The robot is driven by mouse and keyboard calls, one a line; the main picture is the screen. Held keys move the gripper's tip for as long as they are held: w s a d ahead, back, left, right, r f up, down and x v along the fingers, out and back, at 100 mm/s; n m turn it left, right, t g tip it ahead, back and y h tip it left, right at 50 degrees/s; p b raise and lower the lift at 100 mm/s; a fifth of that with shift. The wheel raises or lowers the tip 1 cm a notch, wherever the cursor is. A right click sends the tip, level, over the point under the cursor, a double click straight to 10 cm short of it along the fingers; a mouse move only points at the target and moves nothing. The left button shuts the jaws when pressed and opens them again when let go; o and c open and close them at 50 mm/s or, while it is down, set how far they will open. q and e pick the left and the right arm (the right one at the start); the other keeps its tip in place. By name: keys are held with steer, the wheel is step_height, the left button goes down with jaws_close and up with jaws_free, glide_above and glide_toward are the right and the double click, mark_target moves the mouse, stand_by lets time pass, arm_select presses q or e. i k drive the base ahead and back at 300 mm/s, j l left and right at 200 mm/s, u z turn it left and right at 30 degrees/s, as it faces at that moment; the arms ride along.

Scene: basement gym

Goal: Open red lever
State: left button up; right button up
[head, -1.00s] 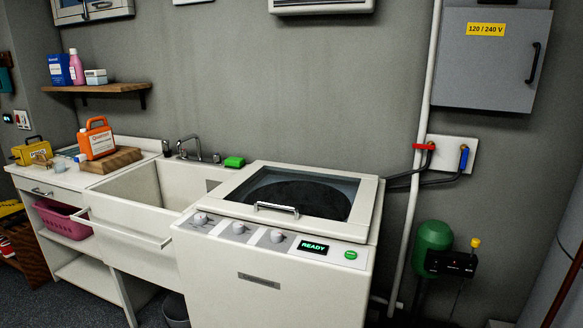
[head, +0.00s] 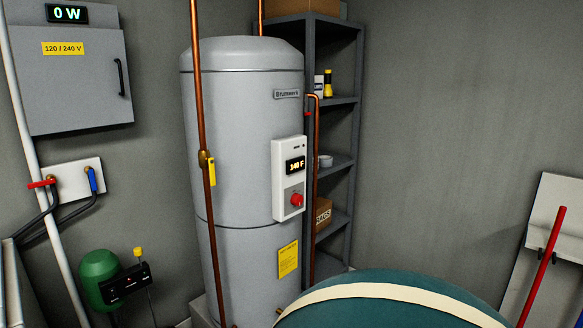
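A red lever handle (head: 42,184) lies roughly level on a white wall plate (head: 72,192) at the left, beside a blue lever (head: 91,180) that hangs down. Dark hoses run from these valves down to the left. A long red bar (head: 543,265) also shows, tilted, on a pale panel at the far right; I cannot tell whether it is a lever. Neither of my grippers is in view.
A grey water heater (head: 245,140) with copper pipes stands centre, before a dark shelf rack (head: 340,135). A grey electrical box (head: 75,85) hangs upper left; a green tank (head: 98,280) is below. A large teal rounded object (head: 385,312) with a cream stripe fills the bottom.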

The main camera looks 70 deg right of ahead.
mark_target(52, 181)
steer(key=i+l+z, duration=0.65)
steer(key=i, duration=0.3)
